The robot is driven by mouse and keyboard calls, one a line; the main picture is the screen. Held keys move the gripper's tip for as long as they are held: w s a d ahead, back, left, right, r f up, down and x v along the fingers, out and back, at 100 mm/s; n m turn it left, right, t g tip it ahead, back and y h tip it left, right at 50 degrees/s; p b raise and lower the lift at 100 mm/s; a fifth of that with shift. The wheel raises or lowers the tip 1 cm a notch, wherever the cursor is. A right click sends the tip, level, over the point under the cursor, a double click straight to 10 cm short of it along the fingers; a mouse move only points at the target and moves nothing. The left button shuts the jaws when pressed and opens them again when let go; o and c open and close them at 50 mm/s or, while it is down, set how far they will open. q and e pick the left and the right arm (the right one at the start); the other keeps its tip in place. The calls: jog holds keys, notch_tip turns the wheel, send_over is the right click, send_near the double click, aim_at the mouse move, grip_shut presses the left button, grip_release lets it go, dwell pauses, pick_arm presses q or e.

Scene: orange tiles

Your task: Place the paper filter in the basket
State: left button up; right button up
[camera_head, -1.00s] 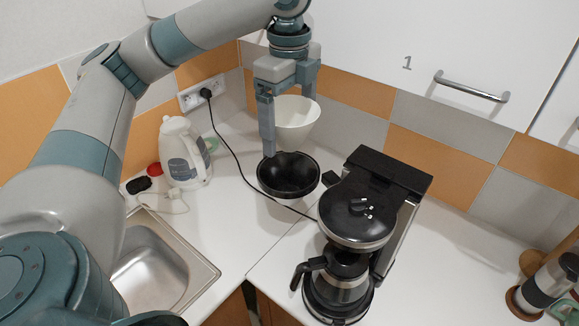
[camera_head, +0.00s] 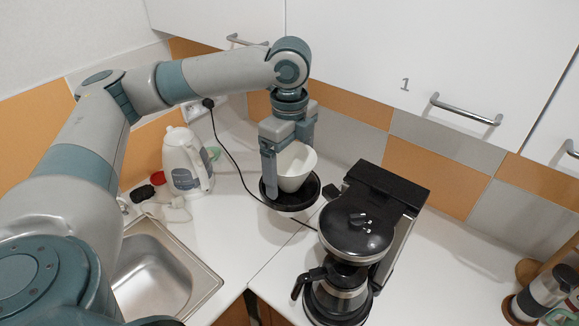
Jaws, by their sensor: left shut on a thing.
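The white paper filter (camera_head: 296,168) is between the fingers of my left gripper (camera_head: 287,165), which is shut on it. The filter is upright, and its lower part is over or inside the black basket (camera_head: 292,205); I cannot tell whether it touches the bottom. The basket is a round black bowl on the counter, left of the coffee maker, partly hidden by the filter and one finger. My right gripper is not in view.
The coffee maker (camera_head: 357,232) with its glass jug stands just right of the basket. A white kettle (camera_head: 187,160) stands at the left, with a black cable running behind the basket. A steel sink (camera_head: 160,275) is at the lower left. The counter at right is mostly clear.

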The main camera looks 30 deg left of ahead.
pick_arm(q)
jog(key=shift+f, duration=0.3)
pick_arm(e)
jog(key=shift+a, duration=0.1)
pick_arm(q)
jog(key=shift+f, duration=0.25)
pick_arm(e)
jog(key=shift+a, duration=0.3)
pick_arm(q)
jog(key=shift+f, duration=0.1)
jog(key=shift+s+d+f, duration=0.15)
jog(key=shift+s+f, duration=0.1)
jog(key=shift+s, duration=0.05)
jog(key=o, duration=0.8)
jog(key=shift+o, duration=0.4)
jog(key=shift+f, duration=0.2)
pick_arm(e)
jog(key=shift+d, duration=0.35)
pick_arm(q)
jog(key=shift+r, duration=0.2)
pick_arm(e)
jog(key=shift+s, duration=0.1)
